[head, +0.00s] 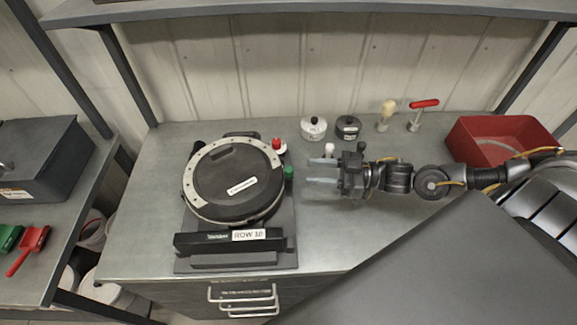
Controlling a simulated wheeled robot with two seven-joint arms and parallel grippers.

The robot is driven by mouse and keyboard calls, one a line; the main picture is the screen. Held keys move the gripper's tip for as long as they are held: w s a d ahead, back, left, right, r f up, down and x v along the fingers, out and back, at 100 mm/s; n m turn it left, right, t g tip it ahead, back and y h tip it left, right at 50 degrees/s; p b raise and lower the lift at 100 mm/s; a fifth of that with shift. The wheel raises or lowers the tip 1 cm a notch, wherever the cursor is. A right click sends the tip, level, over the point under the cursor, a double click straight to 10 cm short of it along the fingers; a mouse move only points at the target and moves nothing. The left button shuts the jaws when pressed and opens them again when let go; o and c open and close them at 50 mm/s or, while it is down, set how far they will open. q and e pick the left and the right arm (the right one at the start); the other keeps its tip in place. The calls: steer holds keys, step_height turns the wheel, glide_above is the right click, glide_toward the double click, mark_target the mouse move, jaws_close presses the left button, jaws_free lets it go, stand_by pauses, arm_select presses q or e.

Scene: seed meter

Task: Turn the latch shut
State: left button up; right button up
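The seed meter has a round dark cover (228,190) with a pale ring around it, sitting on a dark stand (215,258) with a "ROW" label. A red knob (276,144) on a pale base is at the cover's upper right edge. A green knob (289,173) is just below it at the right edge. I cannot tell for sure which of these is the latch. My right gripper (322,172) points left, to the right of the green knob and apart from it. Its two pale fingers are spread with nothing between them. My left gripper is not in view.
Behind stand a white pot (313,130), a dark pot (347,128), a pale-topped tool (386,112) and a red-handled tool (423,106). A small white-topped piece (329,149) stands close behind my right gripper. A red bin (500,138) is at right. A shelf (300,11) overhangs the bench.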

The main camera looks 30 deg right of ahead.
mark_target(289, 169)
steer(key=p+x, duration=0.2)
steer(key=x, duration=0.4)
steer(key=shift+w+a+r, duration=0.1)
steer(key=shift+w+a, duration=0.15)
steer(key=shift+a, duration=0.05)
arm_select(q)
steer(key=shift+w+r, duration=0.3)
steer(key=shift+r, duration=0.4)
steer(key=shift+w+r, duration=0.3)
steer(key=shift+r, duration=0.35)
arm_select(e)
steer(key=shift+w+a, duration=0.1)
steer(key=shift+a, duration=0.15)
steer(key=shift+c, duration=0.4)
jaws_close()
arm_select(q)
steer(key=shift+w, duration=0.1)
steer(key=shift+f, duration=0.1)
